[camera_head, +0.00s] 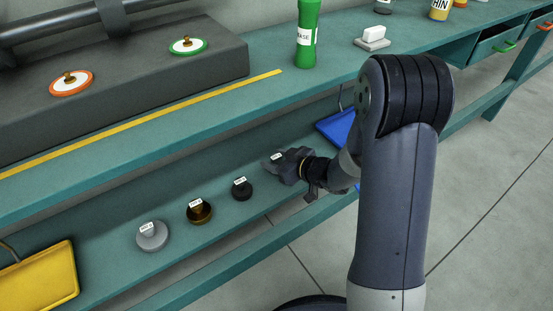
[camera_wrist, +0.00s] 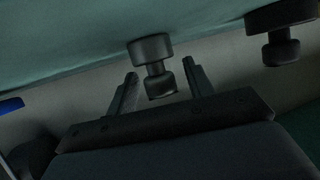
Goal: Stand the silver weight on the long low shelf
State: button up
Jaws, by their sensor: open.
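A light silver-grey weight (camera_head: 152,237) with a label stands upright on the long low shelf (camera_head: 108,262), at the left of a row. Another grey weight (camera_head: 273,165) with a label is at the row's right end, at my gripper (camera_head: 292,170), which partly hides it. In the wrist view my gripper (camera_wrist: 160,80) is open, with one finger on each side of this grey weight's knob (camera_wrist: 159,84). Gaps show between knob and fingers. Its wide base (camera_wrist: 150,47) appears to rest on the teal shelf. I cannot tell for certain which grey weight is the silver one.
Between them stand a brass weight (camera_head: 199,212) and a black weight (camera_head: 242,190). A yellow tray (camera_head: 40,277) is at the left and a blue tray (camera_head: 338,127) behind my arm. The upper bench (camera_head: 225,105) overhangs the shelf and holds a green bottle (camera_head: 307,35).

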jog(key=p+v, duration=0.2)
jog(key=v, duration=1)
jog(key=shift+r, duration=0.15)
